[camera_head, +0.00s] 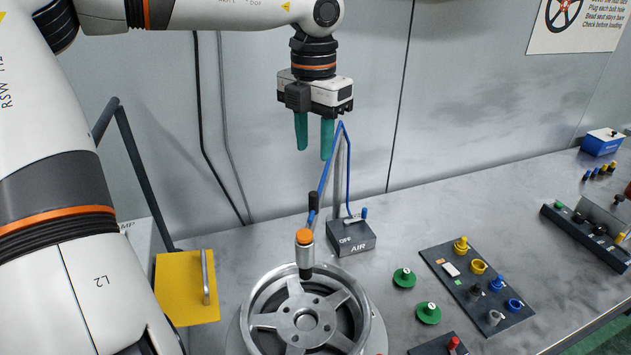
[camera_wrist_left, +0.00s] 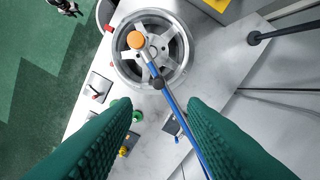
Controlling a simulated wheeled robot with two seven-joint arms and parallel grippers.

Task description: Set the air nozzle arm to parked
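The air nozzle arm is a blue jointed arm (camera_head: 325,174) rising from a post behind the grey AIR box (camera_head: 352,238). Its nozzle (camera_head: 305,252), with an orange cap, hangs over the silver wheel (camera_head: 282,323). A small blue-tipped lever sits on the AIR box by the word OFF. My left gripper (camera_head: 315,153) is open and empty, pointing down above and behind the top of the blue arm. In the left wrist view, the blue arm (camera_wrist_left: 179,113) runs between the two green fingers (camera_wrist_left: 165,135), well below them. My right gripper is not in view.
A yellow plate with a handle (camera_head: 185,288) lies left of the wheel. Green knobs (camera_head: 404,277) and a dark panel of coloured plugs (camera_head: 475,285) lie to the right.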

